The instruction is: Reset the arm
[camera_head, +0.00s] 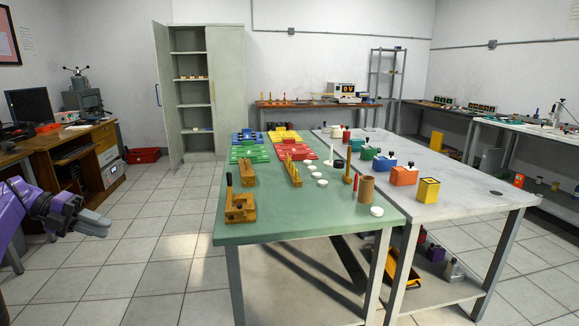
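My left arm, purple and dark, comes in from the left edge. Its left gripper (104,225) has grey fingers that lie close together, with nothing seen between them. It hangs over the tiled floor, left of the green-topped table (290,229) and clear of it. My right gripper is not in view.
The green table holds a wooden clamp-like fixture (240,205), a wooden rack (292,170), coloured trays (249,154), white discs and a brown cup (366,189). A grey table (460,190) adjoins it with coloured blocks. A desk (75,165) stands left; floor between is free.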

